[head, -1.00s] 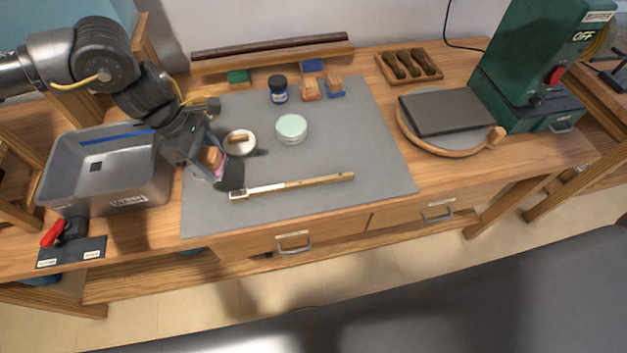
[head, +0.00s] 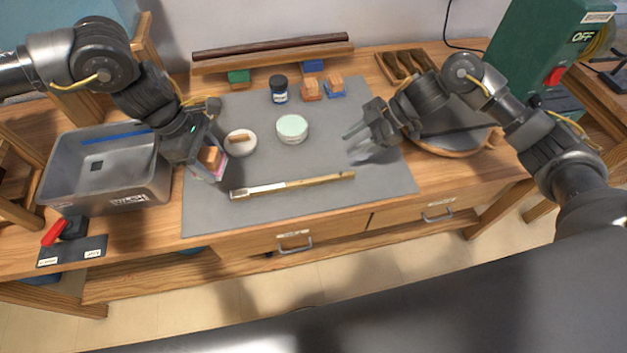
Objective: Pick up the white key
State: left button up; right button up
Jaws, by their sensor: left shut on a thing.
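The white key (head: 262,189) lies flat on the grey mat near its front edge. Its white end points left and its long bare wooden part runs right. My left gripper (head: 208,166) is shut on a small wooden block (head: 210,156), above the mat's left side, just left of and behind the key's white end. My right gripper (head: 354,140) is open and empty above the right part of the mat, behind and above the key's wooden end. Nothing touches the key.
A white round dish (head: 240,149) and a pale green-lidded jar (head: 292,129) stand behind the key. A dark bottle (head: 279,96) and several blocks (head: 311,91) are further back. A grey metal bin (head: 125,190) stands left. The mat (head: 310,213) is clear in front.

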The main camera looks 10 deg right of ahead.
aim_at(311, 180)
jog(key=shift+s+a+f+g, duration=0.5)
jog(key=shift+s+a+f, duration=0.35)
jog(key=shift+s+a, duration=0.1)
jog(key=x, duration=1.1)
jog(key=shift+a+f, duration=0.25)
jog(key=shift+f, duration=0.05)
grip_shut()
